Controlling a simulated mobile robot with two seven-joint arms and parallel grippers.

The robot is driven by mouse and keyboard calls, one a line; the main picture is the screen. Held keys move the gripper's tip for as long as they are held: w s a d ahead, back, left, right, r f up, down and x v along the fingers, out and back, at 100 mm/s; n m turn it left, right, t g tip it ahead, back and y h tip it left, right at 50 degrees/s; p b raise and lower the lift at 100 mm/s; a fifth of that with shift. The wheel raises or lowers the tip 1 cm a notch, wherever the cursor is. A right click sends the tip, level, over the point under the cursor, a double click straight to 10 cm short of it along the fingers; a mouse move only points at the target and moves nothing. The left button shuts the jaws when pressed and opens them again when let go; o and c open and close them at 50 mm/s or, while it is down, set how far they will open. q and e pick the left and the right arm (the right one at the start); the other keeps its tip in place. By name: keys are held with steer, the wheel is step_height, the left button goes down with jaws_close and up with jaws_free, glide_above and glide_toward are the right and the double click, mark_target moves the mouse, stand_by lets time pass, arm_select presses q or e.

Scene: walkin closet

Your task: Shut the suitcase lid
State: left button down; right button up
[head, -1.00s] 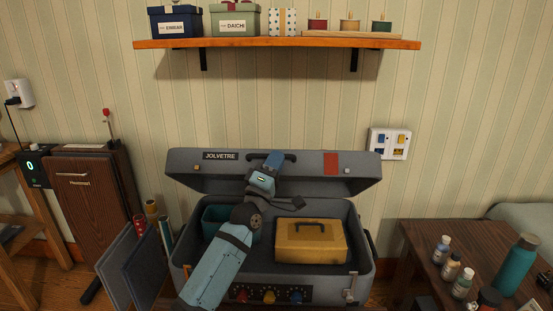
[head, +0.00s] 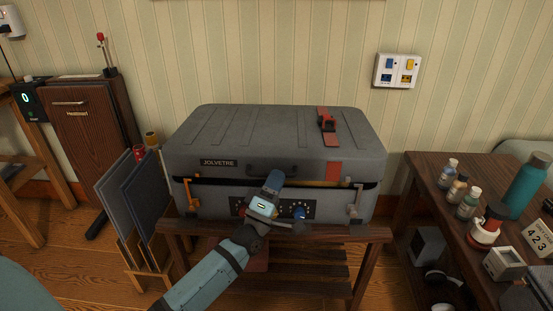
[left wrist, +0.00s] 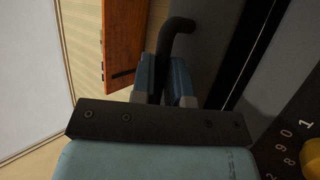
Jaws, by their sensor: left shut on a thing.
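The grey suitcase (head: 280,135) stands on a wooden bench, its lid lowered almost level. A narrow dark gap runs along the front between lid and base, and a strip of the yellow box (head: 318,183) shows in it. My left gripper (head: 273,182) is at the lid's front edge, shut on the black lid handle (head: 290,169). In the left wrist view, the blue fingers (left wrist: 166,82) close around the handle (left wrist: 178,25). Open latches (head: 357,196) hang at the suitcase's front corners. My right gripper is out of view.
The wooden bench (head: 375,234) is under the suitcase. A side table (head: 425,165) with bottles stands close on the right. Upright panels (head: 150,195) in a rack and a dark cabinet (head: 88,130) stand on the left.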

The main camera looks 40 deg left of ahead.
arm_select(q)
steer(key=shift+s+f+b, duration=0.1)
steer(key=shift+f+b, duration=0.5)
steer(key=shift+f, duration=1.7)
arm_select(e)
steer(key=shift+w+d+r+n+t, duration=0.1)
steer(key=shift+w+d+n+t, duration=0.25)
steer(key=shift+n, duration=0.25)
arm_select(q)
steer(key=shift+d, duration=0.1)
steer(key=c, duration=1.1)
jaws_free()
steer(key=shift+f, duration=0.25)
steer(key=shift+r, duration=0.2)
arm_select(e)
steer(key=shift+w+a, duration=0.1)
arm_select(q)
steer(key=shift+r, duration=0.15)
